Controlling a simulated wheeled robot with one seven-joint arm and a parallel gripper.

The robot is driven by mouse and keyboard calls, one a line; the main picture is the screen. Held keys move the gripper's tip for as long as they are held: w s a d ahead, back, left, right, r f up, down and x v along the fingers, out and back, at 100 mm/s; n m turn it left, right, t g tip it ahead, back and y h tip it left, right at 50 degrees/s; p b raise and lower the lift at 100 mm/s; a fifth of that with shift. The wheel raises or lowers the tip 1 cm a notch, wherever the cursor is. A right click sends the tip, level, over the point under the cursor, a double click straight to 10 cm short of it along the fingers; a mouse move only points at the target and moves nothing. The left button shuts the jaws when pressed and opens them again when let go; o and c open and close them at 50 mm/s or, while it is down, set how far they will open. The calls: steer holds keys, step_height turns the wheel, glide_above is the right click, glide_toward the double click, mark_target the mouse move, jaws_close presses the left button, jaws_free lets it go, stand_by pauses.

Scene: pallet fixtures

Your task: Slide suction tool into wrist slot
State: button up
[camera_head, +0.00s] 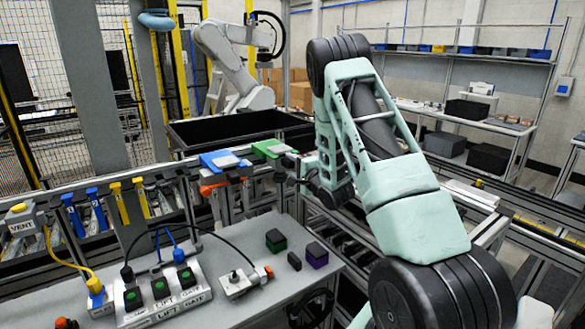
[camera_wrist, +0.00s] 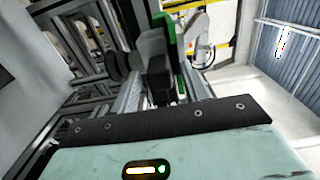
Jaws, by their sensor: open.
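A green-topped tool head (camera_head: 270,149) and a blue-topped one (camera_head: 219,160) with orange below it sit on the rail behind the bench. I cannot tell which is the suction tool. My gripper (camera_head: 292,172), small and dark at the end of my mint arm, is open beside the green-topped tool head, partly hidden by my own wrist. I cannot tell whether they touch. The green part also shows in the wrist view (camera_wrist: 166,36), beyond a dark block. No wrist slot can be made out clearly.
The grey bench (camera_head: 262,302) carries a switch box (camera_head: 158,298), a green-topped block (camera_head: 276,240), a purple block (camera_head: 316,255) and a small white connector box (camera_head: 238,284). A black bin (camera_head: 240,131) stands behind the rail. A cable loops above the bench.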

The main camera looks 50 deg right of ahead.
jaws_close()
steer(key=shift+r, duration=0.1)
steer(key=shift+s, duration=0.1)
stand_by(0.3)
steer(key=b+v, duration=0.1)
steer(key=v, duration=0.7)
steer(key=shift+b, duration=0.4)
stand_by(0.7)
steer(key=shift+s+a, duration=0.1)
